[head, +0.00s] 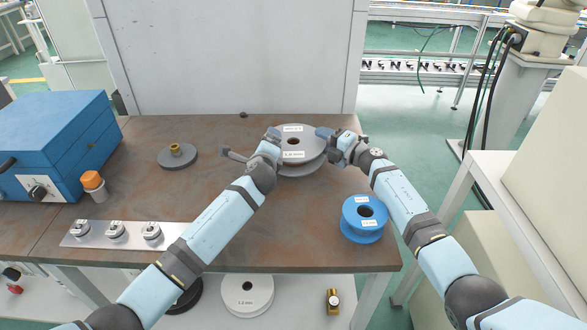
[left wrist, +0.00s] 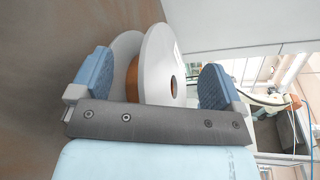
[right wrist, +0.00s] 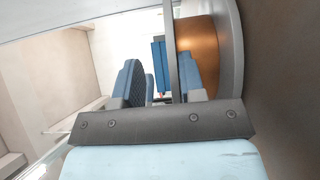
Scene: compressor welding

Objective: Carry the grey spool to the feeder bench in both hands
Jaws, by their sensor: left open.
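The grey spool (head: 306,143) lies flat-side up at the back of the brown table, with white labels on its top flange. My left gripper (head: 272,134) is at its left edge. In the left wrist view the spool (left wrist: 160,62) and its copper-coloured winding show between the open fingers (left wrist: 156,85). My right gripper (head: 328,134) is at its right edge. In the right wrist view the fingers (right wrist: 160,80) are apart with a flange edge between them, and the lower flange (right wrist: 228,45) is outside. Whether either finger touches is unclear. The feeder bench cannot be identified.
A blue spool (head: 364,220) stands at the table's front right. A grey disc with a brass knob (head: 176,155), an orange-capped container (head: 94,185), a blue box (head: 60,145) and a metal strip (head: 120,234) are at left. A white panel (head: 235,60) stands behind the table.

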